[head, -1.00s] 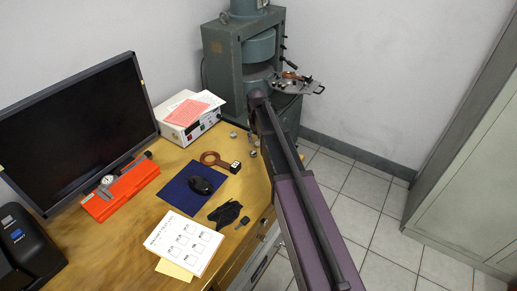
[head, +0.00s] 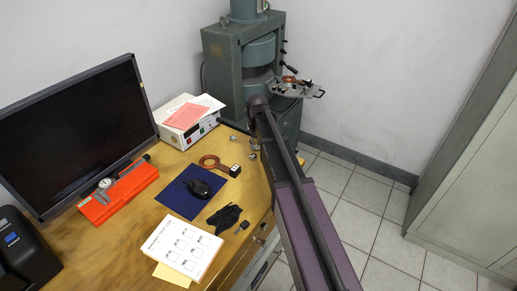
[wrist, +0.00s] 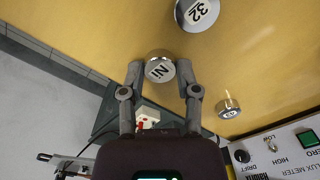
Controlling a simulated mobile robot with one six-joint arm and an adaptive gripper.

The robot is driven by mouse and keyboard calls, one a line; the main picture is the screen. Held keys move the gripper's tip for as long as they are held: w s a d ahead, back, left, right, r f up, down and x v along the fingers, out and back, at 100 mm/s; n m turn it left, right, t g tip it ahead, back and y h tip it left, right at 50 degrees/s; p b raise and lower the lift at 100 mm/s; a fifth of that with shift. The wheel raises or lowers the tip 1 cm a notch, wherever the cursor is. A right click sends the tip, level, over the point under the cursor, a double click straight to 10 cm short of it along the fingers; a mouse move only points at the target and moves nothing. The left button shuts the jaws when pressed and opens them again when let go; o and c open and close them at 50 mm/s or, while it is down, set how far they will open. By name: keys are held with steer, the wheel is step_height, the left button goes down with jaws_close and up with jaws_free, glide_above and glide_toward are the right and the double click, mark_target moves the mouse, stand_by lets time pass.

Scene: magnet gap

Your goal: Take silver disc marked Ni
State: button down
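The silver disc marked Ni (wrist: 160,70) lies on the yellow-brown desk in the wrist view, near its edge. My gripper (wrist: 161,68) is open, with one finger on each side of this disc. The fingertips are close to its sides; I cannot tell whether either touches. A larger silver disc marked 32 (wrist: 197,12) lies beyond it at the top. A smaller disc (wrist: 229,108) with an unclear mark lies to the right. In the head view my arm hides the gripper, and the small metal pieces there are too small to read.
The flux meter box (wrist: 283,152) stands at the lower right of the wrist view; the head view shows it (head: 183,133) with papers on top. The green magnet frame (head: 225,75) stands behind.

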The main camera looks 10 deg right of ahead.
steer(key=shift+r+p, duration=2.5)
